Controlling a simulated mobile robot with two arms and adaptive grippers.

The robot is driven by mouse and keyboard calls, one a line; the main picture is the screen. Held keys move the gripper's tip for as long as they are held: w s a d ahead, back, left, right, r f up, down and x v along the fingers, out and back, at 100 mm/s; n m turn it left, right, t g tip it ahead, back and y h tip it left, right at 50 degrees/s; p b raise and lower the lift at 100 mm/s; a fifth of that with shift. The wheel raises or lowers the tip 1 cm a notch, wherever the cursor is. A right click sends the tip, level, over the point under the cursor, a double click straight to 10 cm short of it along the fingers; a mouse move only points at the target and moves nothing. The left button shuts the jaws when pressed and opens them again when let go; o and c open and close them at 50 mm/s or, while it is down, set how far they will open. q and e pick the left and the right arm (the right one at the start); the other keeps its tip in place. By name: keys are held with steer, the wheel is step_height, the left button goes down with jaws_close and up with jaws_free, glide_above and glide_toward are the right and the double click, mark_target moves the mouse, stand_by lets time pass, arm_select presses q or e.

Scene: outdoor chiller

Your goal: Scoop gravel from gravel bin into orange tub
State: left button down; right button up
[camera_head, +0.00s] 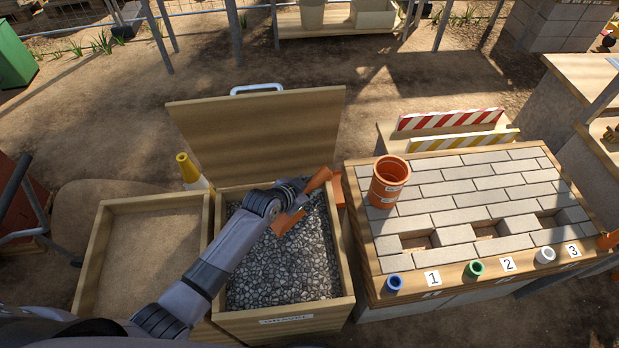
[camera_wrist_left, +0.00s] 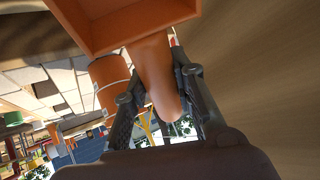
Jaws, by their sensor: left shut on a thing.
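My left gripper (camera_head: 300,194) is over the back part of the gravel bin (camera_head: 343,262). It is shut on the handle of an orange scoop (camera_head: 288,223); orange parts show on both sides of the gripper. In the left wrist view the scoop (camera_wrist_left: 135,20) has a boxy body and a rounded handle between the fingers (camera_wrist_left: 160,92). Whether it holds gravel is hidden. Grey gravel (camera_head: 285,268) covers the bin floor. The orange tub (camera_head: 389,183) stands upright on the paver-topped table, right of the bin; its inside contents cannot be told. My right gripper is out of view.
The bin's raised wooden lid (camera_head: 260,135) stands behind it. Striped barriers (camera_head: 450,119) stand behind the table.

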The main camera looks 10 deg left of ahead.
arm_select(q)
steer(key=shift+w+a+f, duration=0.1)
steer(key=shift+w+a, duration=0.05)
steer(key=shift+w, duration=0.05)
step_height(320, 180, down, 18)
steer(key=b, duration=1.6)
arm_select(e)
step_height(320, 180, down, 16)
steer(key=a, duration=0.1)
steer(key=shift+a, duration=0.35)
arm_select(q)
steer(key=shift+s+f, duration=0.15)
steer(key=shift+s, duration=0.15)
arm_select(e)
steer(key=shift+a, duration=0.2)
arm_select(q)
steer(key=r+p, duration=1)
steer(key=r, duration=0.1)
steer(key=r+p, duration=0.5)
steer(key=r, duration=0.1)
steer(key=shift+w+p, duration=0.3)
steer(key=shift+w, duration=0.05)
steer(key=shift+f, duration=0.15)
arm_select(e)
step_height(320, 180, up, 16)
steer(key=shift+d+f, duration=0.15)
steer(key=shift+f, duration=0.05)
